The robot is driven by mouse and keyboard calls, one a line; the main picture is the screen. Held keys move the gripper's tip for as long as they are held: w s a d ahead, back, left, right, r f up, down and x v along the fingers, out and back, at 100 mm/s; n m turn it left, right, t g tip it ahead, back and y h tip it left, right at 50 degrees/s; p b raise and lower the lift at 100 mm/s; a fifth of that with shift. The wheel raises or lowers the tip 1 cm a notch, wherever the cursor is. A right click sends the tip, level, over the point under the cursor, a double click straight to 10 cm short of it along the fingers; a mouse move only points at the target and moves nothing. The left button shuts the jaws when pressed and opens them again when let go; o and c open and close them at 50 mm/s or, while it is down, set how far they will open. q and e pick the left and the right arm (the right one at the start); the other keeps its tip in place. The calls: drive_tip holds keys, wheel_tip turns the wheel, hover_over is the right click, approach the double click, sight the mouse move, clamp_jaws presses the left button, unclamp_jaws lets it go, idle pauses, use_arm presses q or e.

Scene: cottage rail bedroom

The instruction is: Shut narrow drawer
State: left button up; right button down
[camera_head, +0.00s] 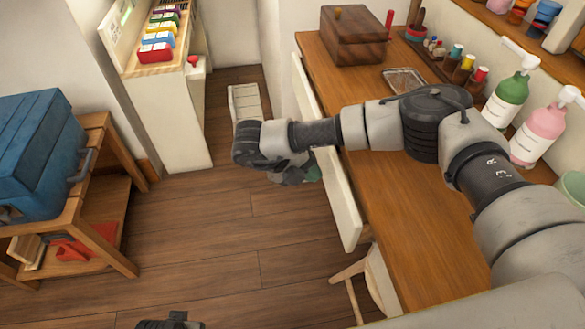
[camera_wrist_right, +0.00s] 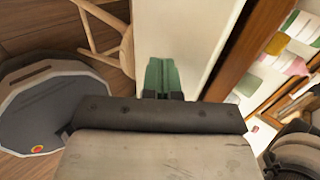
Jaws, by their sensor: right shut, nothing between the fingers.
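The narrow drawer's long white front (camera_head: 335,175) runs along the left side of the wooden desk (camera_head: 375,185) in the head view. It appears to stand a little out from the desk edge. My right arm reaches across the desk, and my right gripper (camera_head: 300,175) is beside the drawer front on its floor side. In the right wrist view the green fingertips (camera_wrist_right: 162,78) are shut, empty and over the white panel (camera_wrist_right: 178,25); whether they touch it, I cannot tell. A dark part, apparently my left gripper (camera_head: 172,320), shows at the bottom edge; its fingers are unclear.
A wooden chair (camera_head: 378,285) stands by the desk's near end. A wooden box (camera_head: 352,35), a green bottle (camera_head: 508,100) and a pink bottle (camera_head: 540,132) stand on the desk. A blue chest (camera_head: 40,150) sits on a stand at left. The floor between is clear.

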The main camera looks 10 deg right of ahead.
sight(330, 170)
use_arm(q)
drive_tip(key=shift+r, duration=0.1)
use_arm(e)
drive_tip(key=shift+d, duration=0.85)
drive_tip(key=shift+d, duration=1.25)
use_arm(q)
drive_tip(key=shift+w+f, duration=0.1)
drive_tip(key=shift+f, duration=0.5)
use_arm(e)
drive_tip(key=shift+a, duration=0.15)
